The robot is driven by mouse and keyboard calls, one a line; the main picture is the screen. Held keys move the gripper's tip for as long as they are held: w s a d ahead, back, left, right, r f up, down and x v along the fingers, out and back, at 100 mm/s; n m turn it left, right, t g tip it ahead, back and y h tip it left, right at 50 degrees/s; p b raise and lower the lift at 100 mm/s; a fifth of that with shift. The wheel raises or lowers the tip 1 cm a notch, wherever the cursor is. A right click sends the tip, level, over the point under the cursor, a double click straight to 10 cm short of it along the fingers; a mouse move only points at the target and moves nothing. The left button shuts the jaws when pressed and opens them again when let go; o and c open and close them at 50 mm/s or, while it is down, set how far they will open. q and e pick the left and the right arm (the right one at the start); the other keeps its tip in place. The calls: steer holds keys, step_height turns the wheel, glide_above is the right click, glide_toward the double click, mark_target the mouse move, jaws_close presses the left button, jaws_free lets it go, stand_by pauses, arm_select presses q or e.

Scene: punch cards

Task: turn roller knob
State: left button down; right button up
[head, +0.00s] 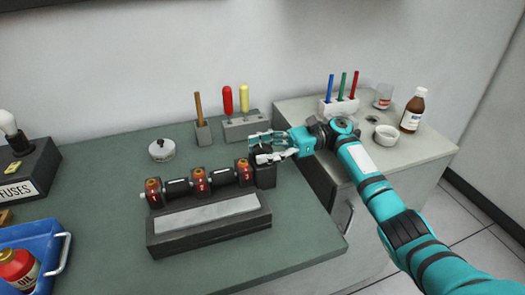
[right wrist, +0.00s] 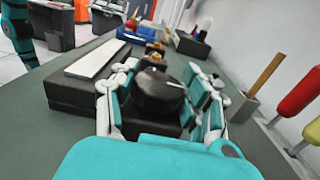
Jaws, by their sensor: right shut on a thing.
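The roller device (head: 210,222) is a dark block with a pale strip on its front and a black roller with orange-red collars along its back. Its round black roller knob (right wrist: 158,92) is at the right end, mostly hidden by my fingers in the head view. My right gripper (head: 262,150) is at that end of the device. In the right wrist view its fingers stand on both sides of the knob, shut on it. My left gripper is not in view.
A wooden-handled tool in a grey block (head: 203,132) and a holder with red and yellow handles (head: 245,126) stand behind. A round white-lidded pot (head: 162,150) is at back left. A blue tray (head: 40,245) with a red oil can is at front left. The front bench top is clear.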

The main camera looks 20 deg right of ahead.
steer(key=o, duration=1.2)
steer(key=d, duration=1.2)
steer(key=shift+w, duration=0.2)
